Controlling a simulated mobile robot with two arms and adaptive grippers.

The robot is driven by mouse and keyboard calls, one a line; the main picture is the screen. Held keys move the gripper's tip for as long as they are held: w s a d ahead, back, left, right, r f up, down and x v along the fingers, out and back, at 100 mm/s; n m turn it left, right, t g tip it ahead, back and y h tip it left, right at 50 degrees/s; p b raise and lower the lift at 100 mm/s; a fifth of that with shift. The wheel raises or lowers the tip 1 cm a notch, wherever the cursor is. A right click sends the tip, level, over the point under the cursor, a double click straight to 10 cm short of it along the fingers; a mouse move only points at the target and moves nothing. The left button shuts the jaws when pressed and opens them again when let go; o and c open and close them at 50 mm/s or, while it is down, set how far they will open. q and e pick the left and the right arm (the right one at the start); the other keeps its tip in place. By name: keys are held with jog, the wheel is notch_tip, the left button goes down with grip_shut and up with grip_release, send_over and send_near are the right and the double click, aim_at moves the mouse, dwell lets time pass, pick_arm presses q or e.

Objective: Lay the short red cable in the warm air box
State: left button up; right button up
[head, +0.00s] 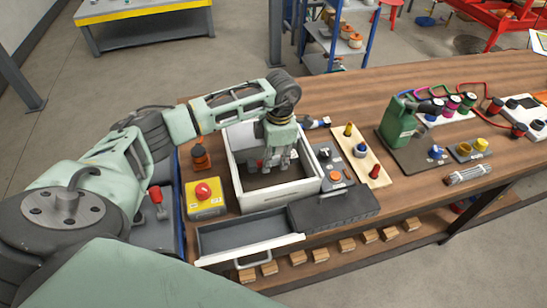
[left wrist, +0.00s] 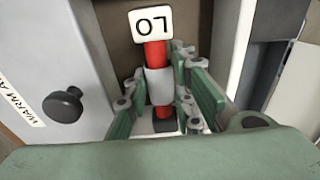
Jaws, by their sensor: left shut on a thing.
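The warm air box is a white, open-topped box (head: 281,195) on the wooden bench. In the left wrist view its white wall (left wrist: 45,45) carries a partly visible "WARM A" label and a black knob. My left gripper (head: 276,165) points down inside the box opening and is shut on the short red cable (left wrist: 155,54). The cable has a grey middle sleeve and a white tag (left wrist: 151,25) at its far end. The cable stands between the green fingers; I cannot tell whether it touches the box floor. My right gripper is not in view.
An open grey drawer (head: 245,235) juts out in front of the box. A yellow box with a red button (head: 203,191) stands left, a dark case (head: 335,209) right. A pale board (head: 355,150) with pegs and a green can (head: 398,122) stand further right.

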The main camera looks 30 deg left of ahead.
aim_at(273, 177)
pick_arm(q)
jog(key=shift+f+b, duration=0.4)
jog(key=shift+f, duration=0.2)
jog(key=shift+f+b, duration=1.15)
jog(key=shift+f, duration=0.2)
jog(key=shift+f+b, duration=0.8)
jog(key=shift+f, duration=0.2)
jog(key=o, duration=1.1)
jog(key=shift+r, duration=0.1)
jog(key=r, duration=1.2)
jog(key=shift+w+d, duration=0.3)
jog(key=shift+w, duration=0.1)
